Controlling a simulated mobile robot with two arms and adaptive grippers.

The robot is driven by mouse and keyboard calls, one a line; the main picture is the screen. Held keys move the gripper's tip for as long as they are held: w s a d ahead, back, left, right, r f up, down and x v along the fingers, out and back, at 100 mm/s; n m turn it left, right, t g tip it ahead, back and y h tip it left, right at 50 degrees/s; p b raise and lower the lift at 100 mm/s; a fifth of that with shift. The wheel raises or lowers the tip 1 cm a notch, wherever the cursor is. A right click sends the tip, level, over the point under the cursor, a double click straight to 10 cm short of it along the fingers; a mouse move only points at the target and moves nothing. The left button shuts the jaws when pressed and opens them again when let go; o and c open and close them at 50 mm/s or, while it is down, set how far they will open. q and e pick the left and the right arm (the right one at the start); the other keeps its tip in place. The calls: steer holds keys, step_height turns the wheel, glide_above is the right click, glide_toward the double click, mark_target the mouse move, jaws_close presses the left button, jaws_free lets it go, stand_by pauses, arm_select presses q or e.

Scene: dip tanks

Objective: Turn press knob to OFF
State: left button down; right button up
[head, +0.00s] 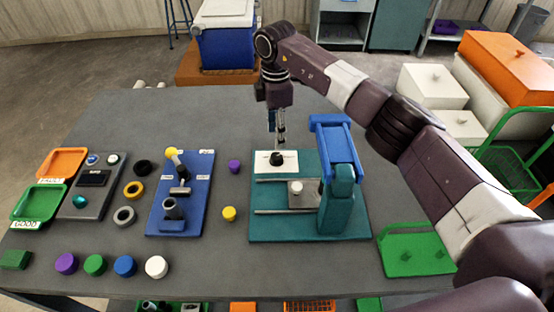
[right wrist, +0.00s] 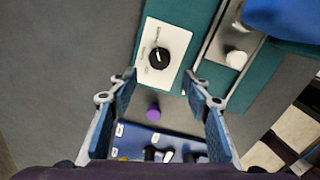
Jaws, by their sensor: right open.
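The press knob (head: 277,158) is a small black dial on a white plate (head: 262,166) at the back left of the teal press base (head: 256,222). In the right wrist view the black knob (right wrist: 159,60) sits ahead of the fingertips, with a pale pointer line on it. The plate's marks are too small to read. My right gripper (head: 280,140) points down just above and behind the knob in the head view. It is open and empty; its two fingers (right wrist: 160,78) stand wide apart in the right wrist view. My left gripper is not in view.
The blue press arm (head: 334,140) and its teal column (head: 337,205) rise right of the knob. A blue fixture (head: 199,190) stands left, with a purple cap (head: 234,166) and a yellow cap (head: 229,214) between. The table behind the press is clear.

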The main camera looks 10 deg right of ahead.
mark_target(276, 156)
steer(key=shift+w+f, duration=0.1)
steer(key=shift+f, duration=0.8)
step_height(276, 156, down, 6)
steer(key=shift+r+p, duration=0.15)
steer(key=shift+p, duration=0.6)
steer(key=shift+f, duration=0.75)
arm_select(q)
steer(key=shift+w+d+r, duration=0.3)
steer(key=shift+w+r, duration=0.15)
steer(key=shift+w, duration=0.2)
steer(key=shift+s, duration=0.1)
arm_select(e)
steer(key=c, duration=1.2)
